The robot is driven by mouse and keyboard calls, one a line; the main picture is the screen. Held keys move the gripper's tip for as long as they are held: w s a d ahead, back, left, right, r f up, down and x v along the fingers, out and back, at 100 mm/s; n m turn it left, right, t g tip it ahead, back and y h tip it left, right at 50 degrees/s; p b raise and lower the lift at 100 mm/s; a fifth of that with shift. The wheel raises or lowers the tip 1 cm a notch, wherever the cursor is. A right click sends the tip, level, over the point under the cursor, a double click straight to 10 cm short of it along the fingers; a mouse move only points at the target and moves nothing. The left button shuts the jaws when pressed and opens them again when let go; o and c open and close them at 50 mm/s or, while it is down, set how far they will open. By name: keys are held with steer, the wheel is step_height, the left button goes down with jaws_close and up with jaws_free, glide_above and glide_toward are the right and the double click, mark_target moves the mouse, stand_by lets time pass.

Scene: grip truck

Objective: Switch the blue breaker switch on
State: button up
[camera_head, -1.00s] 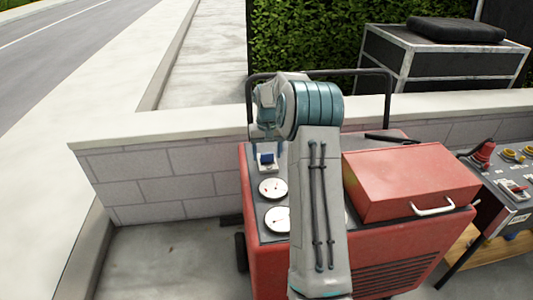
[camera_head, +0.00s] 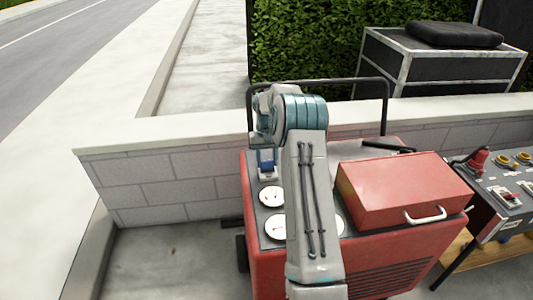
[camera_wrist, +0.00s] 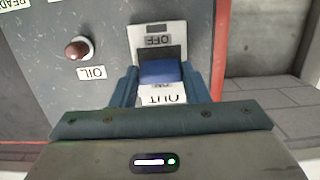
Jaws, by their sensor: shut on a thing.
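The blue breaker switch (camera_wrist: 160,72) sits in a pale plate (camera_wrist: 145,35) on the grey panel of the red machine. The plate reads OFF, upside down, at the top of the wrist view, and a label like OUT shows at the bottom. My gripper (camera_wrist: 160,88) is shut on the switch, with one blue finger on each side. In the head view my gripper (camera_head: 266,150) is low over the panel's far left corner, and blue of the switch (camera_head: 267,160) shows there. The fingers' exact contact is partly hidden.
A brown-red knob (camera_wrist: 79,48) labelled OIL is beside the plate. White gauges (camera_head: 272,197) lie nearer on the red machine (camera_head: 390,265). A red box with a handle (camera_head: 405,190) stands right of my arm. A low block wall (camera_head: 200,180) runs behind.

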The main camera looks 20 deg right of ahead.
steer(key=p, duration=0.1)
steer(key=g+p, duration=0.1)
steer(key=p, duration=0.1)
steer(key=shift+w+d+r, duration=0.1)
steer(key=shift+w+r, duration=0.15)
steer(key=shift+w, duration=0.1)
steer(key=shift+w+d+f+g+y+p, duration=0.15)
steer(key=shift+g+y+p, duration=0.35)
steer(key=shift+p, duration=0.55)
steer(key=shift+w+f, duration=0.1)
steer(key=shift+f, duration=0.05)
steer(key=o, duration=1)
